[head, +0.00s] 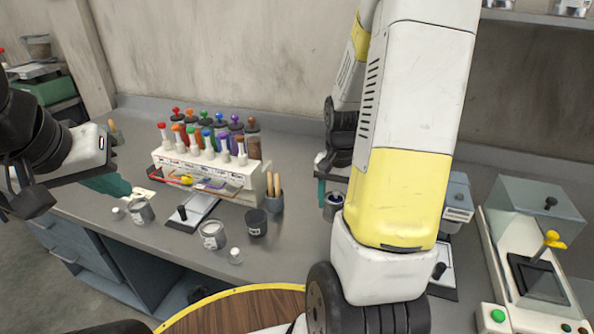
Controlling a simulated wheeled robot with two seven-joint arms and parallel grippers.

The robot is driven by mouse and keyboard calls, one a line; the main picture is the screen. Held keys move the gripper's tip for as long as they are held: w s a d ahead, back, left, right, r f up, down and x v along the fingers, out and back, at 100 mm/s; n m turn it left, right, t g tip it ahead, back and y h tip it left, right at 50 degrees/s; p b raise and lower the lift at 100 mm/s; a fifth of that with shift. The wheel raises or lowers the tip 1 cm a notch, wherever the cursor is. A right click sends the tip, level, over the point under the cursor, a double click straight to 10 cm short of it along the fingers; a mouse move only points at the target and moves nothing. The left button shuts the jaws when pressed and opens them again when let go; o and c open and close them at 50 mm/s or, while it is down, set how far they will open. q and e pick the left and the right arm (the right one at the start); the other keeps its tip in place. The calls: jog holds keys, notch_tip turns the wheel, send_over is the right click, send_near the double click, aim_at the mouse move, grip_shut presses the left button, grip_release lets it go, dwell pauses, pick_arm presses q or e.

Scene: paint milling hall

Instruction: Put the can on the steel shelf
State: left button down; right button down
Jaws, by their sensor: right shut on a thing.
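A small metal can (333,208) with dark contents stands at or just above the bench, partly hidden behind my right arm. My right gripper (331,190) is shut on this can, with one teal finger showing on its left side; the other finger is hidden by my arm. My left gripper (108,184) is at the left over the bench edge, its teal fingertip near an open can; whether its fingers are apart cannot be told. A grey shelf (520,16) runs along the wall at the upper right, cut by the frame, with metal containers on it.
Two open cans (140,211) (212,236), a dark cup (256,223) and a brush pot (274,201) stand on the bench (300,235). A rack of coloured bottles (205,165) stands behind. A covered device (535,240) is at the right. A round wooden top (235,312) is in front.

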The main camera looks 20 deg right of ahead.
jog(key=w, duration=0.5)
jog(key=w+a+f, duration=0.1)
jog(key=w, duration=0.9)
jog(key=shift+w+a+f, duration=0.2)
jog(key=shift+w+a, duration=0.05)
jog(key=shift+a, duration=0.15)
jog(key=shift+w+f, duration=0.1)
jog(key=shift+f, duration=1.65)
jog(key=shift+f, duration=0.1)
jog(key=c, duration=0.6)
grip_release()
jog(key=shift+o, duration=0.2)
